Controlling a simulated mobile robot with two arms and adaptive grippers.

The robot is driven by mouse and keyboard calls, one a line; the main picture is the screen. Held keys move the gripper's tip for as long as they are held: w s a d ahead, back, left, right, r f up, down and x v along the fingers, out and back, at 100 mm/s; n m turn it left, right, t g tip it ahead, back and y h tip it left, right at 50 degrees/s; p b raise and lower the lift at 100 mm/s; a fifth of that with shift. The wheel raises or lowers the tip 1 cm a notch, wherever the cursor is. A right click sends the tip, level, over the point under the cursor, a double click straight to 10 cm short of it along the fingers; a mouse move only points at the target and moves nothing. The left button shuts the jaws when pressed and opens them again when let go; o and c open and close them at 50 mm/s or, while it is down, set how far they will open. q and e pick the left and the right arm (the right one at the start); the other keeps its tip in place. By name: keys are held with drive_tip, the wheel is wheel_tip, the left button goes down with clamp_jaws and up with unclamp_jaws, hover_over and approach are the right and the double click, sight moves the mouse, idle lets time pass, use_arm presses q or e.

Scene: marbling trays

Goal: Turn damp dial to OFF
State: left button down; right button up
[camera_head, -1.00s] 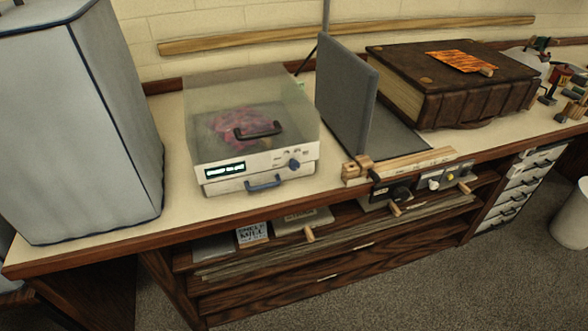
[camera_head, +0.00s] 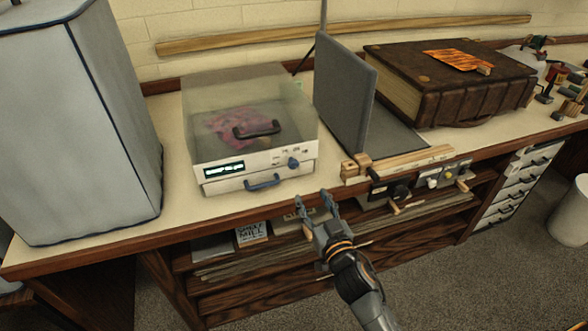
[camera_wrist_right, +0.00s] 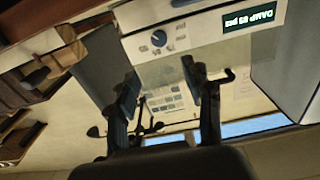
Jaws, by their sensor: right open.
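The damp dial is a small blue knob (camera_head: 293,163) on the white front panel of a clear-lidded box (camera_head: 218,187) on the bench. In the right wrist view the blue knob (camera_wrist_right: 158,38) shows at the upper middle, with a lit display (camera_wrist_right: 250,20) reading upside down, seemingly "DAMP" and a number. The way the knob points is too small to tell. My right gripper (camera_head: 314,199) is open and empty, in front of the bench edge, below and a little right of the dial, not touching it. My left gripper is not in view.
A blue drawer handle (camera_head: 262,182) sits below the dial. A grey upright board (camera_head: 345,95) and wooden blocks (camera_head: 356,166) stand right of the box, and a control unit with knobs (camera_head: 432,182) is under the bench edge. A grey covered cabinet (camera_head: 75,130) stands at left.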

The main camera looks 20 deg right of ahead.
sight(294, 165)
drive_tip(key=w, duration=1.2)
drive_tip(key=shift+w+a, duration=0.2)
drive_tip(key=shift+w, duration=0.1)
drive_tip(key=shift+c, duration=0.4)
clamp_jaws()
